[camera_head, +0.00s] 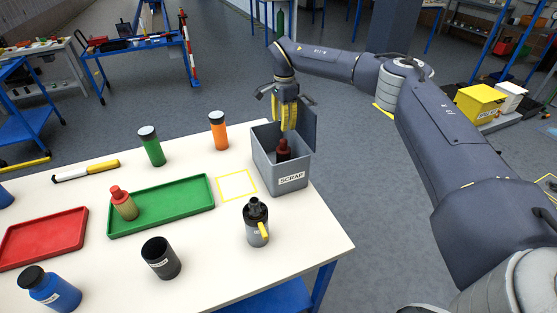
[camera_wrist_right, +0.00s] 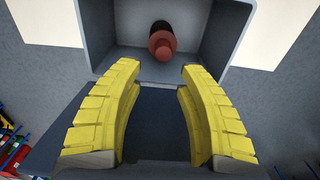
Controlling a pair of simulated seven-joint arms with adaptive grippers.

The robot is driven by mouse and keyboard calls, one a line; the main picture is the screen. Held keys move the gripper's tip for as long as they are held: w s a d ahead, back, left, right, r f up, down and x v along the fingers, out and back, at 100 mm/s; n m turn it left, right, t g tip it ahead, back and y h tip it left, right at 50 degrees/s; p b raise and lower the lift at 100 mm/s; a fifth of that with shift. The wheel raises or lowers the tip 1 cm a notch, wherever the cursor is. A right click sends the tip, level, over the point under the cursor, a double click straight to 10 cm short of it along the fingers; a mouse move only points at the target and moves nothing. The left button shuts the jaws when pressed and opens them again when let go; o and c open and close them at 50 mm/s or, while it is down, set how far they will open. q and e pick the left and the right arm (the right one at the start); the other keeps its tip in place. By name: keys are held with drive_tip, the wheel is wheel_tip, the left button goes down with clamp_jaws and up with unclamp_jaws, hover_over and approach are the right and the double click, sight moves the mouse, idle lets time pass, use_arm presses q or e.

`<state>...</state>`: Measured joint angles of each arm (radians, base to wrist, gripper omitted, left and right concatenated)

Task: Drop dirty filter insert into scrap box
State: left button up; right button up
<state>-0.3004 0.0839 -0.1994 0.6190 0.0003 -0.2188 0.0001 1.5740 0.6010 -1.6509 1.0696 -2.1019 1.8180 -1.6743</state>
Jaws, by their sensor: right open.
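The grey scrap box (camera_head: 270,172), labelled SCRAP, stands at the right part of the table. A dark filter insert with a dark red knob (camera_head: 284,146) is inside it, its lower part hidden by the box's front wall. In the right wrist view the insert (camera_wrist_right: 161,42) lies within the box (camera_wrist_right: 215,35), apart from my fingers. My right gripper (camera_head: 288,122) is above the box at its back side, with its yellow fingers spread and nothing between them; the fingers also show in the wrist view (camera_wrist_right: 159,75). My left gripper is out of view.
A green tray (camera_head: 165,212) holds a beige insert with a red knob (camera_head: 123,203). A dark housing with a yellow handle (camera_head: 256,222) stands before the box. A black cup (camera_head: 160,258), red tray (camera_head: 42,238) and several bottles stand around. A yellow-outlined square (camera_head: 237,186) is empty.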

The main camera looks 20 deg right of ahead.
wheel_tip(320, 180, up, 12)
idle(0.6)
drive_tip(key=shift+f, duration=0.1)
